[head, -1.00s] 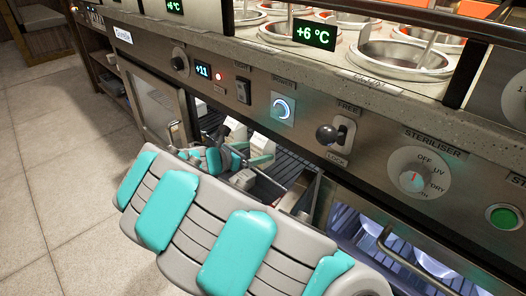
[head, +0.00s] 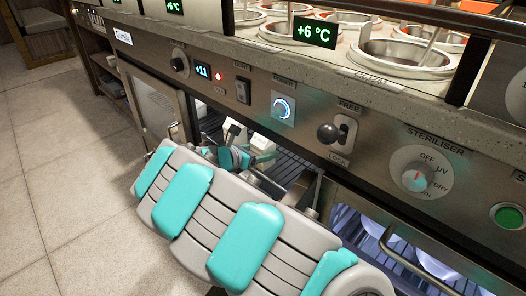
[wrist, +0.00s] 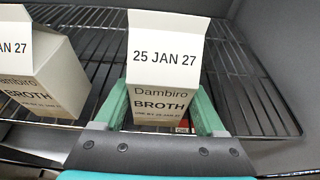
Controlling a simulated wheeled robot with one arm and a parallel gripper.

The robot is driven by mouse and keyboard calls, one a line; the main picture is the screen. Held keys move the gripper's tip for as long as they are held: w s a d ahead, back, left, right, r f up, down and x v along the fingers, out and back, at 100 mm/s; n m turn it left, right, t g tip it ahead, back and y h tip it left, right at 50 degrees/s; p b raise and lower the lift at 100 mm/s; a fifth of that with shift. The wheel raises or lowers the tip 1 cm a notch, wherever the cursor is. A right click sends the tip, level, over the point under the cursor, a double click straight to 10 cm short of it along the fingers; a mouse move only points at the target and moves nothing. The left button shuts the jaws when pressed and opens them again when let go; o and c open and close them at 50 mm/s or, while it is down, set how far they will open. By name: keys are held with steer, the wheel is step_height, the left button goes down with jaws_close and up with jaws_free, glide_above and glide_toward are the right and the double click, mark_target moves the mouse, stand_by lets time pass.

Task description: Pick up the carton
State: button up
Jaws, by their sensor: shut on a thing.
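The carton (wrist: 162,65) is white with a folded top reading "25 JAN 27" and a front reading "Dambiro BROTH". It stands on the wire shelf in the middle of the wrist view. My gripper (wrist: 162,115) has its two green fingers against the carton's left and right sides, shut on it. The carton's lower end is partly hidden by my gripper. In the head view, my arm reaches into the open compartment under the counter and hides most of what is inside.
A second white broth carton (wrist: 50,65) stands to the left on the wire shelf (wrist: 90,42). In the head view, a door (head: 157,105) stands open left of the compartment, and a control panel with a lever (head: 328,133) runs above.

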jaws_close()
stand_by(0.4)
